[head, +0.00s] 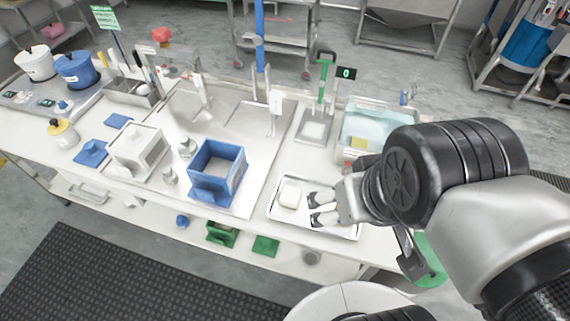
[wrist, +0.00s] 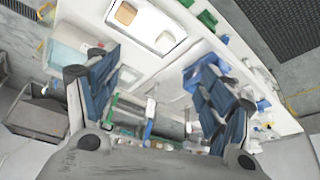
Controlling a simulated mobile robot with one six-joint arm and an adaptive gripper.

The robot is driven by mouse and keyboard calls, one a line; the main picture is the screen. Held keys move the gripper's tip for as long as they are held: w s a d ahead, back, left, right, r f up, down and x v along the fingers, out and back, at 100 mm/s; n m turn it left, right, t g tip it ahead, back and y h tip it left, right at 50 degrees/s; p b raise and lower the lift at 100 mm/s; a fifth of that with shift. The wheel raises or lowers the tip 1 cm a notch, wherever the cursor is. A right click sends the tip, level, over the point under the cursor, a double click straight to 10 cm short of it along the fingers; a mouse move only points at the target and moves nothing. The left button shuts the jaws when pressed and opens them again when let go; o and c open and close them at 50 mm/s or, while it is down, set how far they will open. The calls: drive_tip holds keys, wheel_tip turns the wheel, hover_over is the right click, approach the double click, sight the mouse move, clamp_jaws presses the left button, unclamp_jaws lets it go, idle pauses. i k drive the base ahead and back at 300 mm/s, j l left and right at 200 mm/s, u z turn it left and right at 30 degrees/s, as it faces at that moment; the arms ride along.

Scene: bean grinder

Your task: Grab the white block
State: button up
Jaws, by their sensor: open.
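The white block (head: 290,195) lies on a shallow white tray (head: 272,213) near the front edge of the table. In the wrist view, the block (wrist: 165,42) and the tray (wrist: 148,22) show at the top, with a tan block (wrist: 126,13) on the same tray. The tan block does not show in the head view, where my gripper and arm cover the tray's right part. My gripper (head: 315,207) is just right of the white block in the head view, apart from it. The gripper's fingers (wrist: 152,72) are spread wide with nothing held between them.
A blue open box (head: 217,172) stands left of the tray, with a white box (head: 137,150) further left. A clear bin (head: 376,125) and a scale with a green post (head: 325,80) stand behind the tray. Green pieces (head: 265,245) lie on the lower shelf.

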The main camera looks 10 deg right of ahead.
sight(290, 196)
drive_tip(key=i+j+z, duration=0.15)
drive_tip(key=j+z, duration=0.2)
drive_tip(key=z, duration=0.15)
drive_tip(key=i+j+z, duration=0.1)
drive_tip(key=j+z, duration=0.65)
drive_tip(key=z, duration=0.2)
drive_tip(key=j, duration=1.25)
drive_tip(key=z, duration=0.05)
